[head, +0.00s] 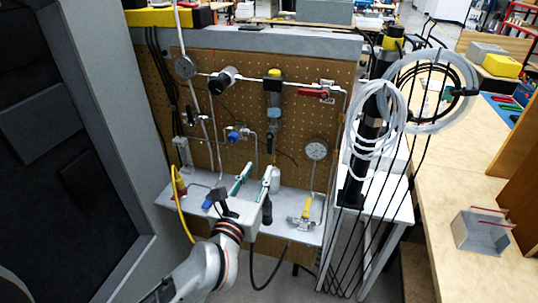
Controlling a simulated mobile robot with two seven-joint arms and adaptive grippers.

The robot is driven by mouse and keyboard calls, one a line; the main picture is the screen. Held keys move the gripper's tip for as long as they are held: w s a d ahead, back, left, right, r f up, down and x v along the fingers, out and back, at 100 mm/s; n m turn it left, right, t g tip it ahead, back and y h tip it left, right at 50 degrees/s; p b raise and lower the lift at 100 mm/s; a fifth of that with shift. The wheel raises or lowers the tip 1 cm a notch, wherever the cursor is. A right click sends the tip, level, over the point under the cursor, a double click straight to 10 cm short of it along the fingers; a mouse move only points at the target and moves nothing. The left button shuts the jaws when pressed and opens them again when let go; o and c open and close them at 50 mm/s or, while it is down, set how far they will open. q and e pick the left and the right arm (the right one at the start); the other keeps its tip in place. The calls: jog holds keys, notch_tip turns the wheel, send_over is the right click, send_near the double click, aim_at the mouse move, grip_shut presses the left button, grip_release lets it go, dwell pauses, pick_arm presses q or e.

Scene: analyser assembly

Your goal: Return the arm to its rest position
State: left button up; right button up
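My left arm comes up from the bottom edge in the head view, with a grey link and an orange-ringed wrist. My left gripper (245,197) is over the front of the grey shelf (178,199) below the pegboard. My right arm and gripper are not in view.
The brown pegboard (240,112) carries pipes, gauges, and a red-handled valve (312,93). A yellow-handled valve (302,222) lies right of the gripper. A yellow hose (178,207) hangs at left. White coiled tubing (352,128) and black cables hang at right. A dark cabinet fills the left.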

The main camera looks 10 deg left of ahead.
pick_arm(q)
jog(key=s+d+f+m+g+h, duration=0.15)
jog(key=s+f+m, duration=0.35)
jog(key=m, duration=0.6)
jog(key=s+f+m+h, duration=0.2)
jog(key=s+f+m, duration=0.1)
jog(key=f+m, duration=0.65)
jog(key=s+d+f+m+g+h, duration=0.15)
jog(key=s+f+m, duration=0.3)
jog(key=m, duration=0.75)
jog(key=s+a+f+m+g+y, duration=0.1)
jog(key=s+a+f+m+g, duration=0.1)
jog(key=f, duration=0.4)
jog(key=s+a+f+m+g+y, duration=0.1)
jog(key=s+a+f+m+g, duration=0.1)
jog(key=s+a+f+m, duration=0.2)
notch_tip(320, 180, down, 3)
jog(key=shift+s+a+m+y, duration=0.2)
jog(key=shift+s+m+y, duration=0.2)
jog(key=shift+s+m, duration=0.55)
jog(key=shift+r, duration=0.1)
